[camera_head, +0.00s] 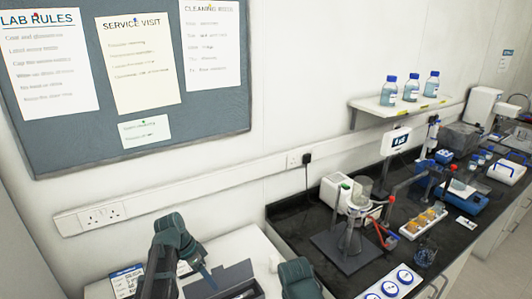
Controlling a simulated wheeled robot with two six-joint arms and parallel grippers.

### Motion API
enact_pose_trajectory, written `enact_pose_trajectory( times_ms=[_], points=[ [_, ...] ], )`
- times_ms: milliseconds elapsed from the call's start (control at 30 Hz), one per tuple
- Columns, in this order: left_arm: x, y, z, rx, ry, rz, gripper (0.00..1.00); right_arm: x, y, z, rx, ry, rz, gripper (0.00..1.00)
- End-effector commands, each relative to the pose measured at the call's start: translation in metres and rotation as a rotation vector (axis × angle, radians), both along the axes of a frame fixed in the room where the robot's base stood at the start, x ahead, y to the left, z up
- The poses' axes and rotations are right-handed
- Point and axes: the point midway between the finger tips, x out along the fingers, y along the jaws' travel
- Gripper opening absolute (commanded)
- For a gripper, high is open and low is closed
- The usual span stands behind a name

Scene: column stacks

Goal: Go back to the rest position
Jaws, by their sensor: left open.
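My left arm rises at the bottom left of the head view, with dark green links. My left gripper (204,274) hangs at its end, pointing down over the white cabinet top, and is open with nothing seen in it. A dark green part of my right arm shows at the bottom centre. The right gripper itself cannot be made out. A dark open case (238,275) lies on the white top beside the left gripper, partly cut off by the frame.
A black bench (330,268) to the right holds a flask on a stand (350,240), a rack of orange-capped vials (423,222) and other apparatus. A wall shelf (385,107) bears three blue-capped bottles. A notice board (60,140) hangs on the left wall.

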Motion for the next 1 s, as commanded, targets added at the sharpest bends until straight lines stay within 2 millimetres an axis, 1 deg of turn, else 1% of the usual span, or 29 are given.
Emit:
enact_pose_trajectory(
  times_ms=[33, 67, 100, 200, 300, 400, 500, 633, 1000],
  points=[
    [-0.015, -0.024, -0.008, 0.04, 0.033, 0.02, 0.54, 0.0, 0.0, -0.005, 0.0, 0.0, 0.0, 0.0],
    [-0.022, -0.036, -0.012, 0.07, 0.054, 0.042, 0.54, 0.0, 0.0, -0.007, 0.0, 0.0, 0.0, 0.0],
    [-0.033, -0.051, -0.017, 0.112, 0.081, 0.075, 0.54, 0.0, 0.0, -0.01, 0.0, 0.0, 0.0, 0.0],
    [-0.059, -0.085, -0.029, 0.227, 0.127, 0.171, 0.54, 0.0, 0.0, -0.016, 0.0, 0.0, -0.001, 0.0],
    [-0.084, -0.111, -0.037, 0.331, 0.138, 0.269, 0.54, 0.0, 0.0, -0.021, 0.0, 0.0, -0.001, 0.0],
    [-0.104, -0.128, -0.042, 0.413, 0.127, 0.359, 0.54, 0.0, 0.0, -0.025, 0.0, 0.0, -0.001, 0.0],
    [-0.118, -0.14, -0.045, 0.468, 0.106, 0.431, 0.54, 0.0, 0.0, -0.027, 0.0, 0.0, -0.001, 0.0],
    [-0.127, -0.148, -0.046, 0.504, 0.084, 0.492, 0.54, 0.0, 0.0, -0.029, 0.0, 0.0, -0.001, 0.0],
    [-0.129, -0.15, -0.045, 0.517, 0.076, 0.518, 0.54, 0.0, 0.0, -0.029, 0.0, 0.0, -0.001, 0.0]
  ],
)
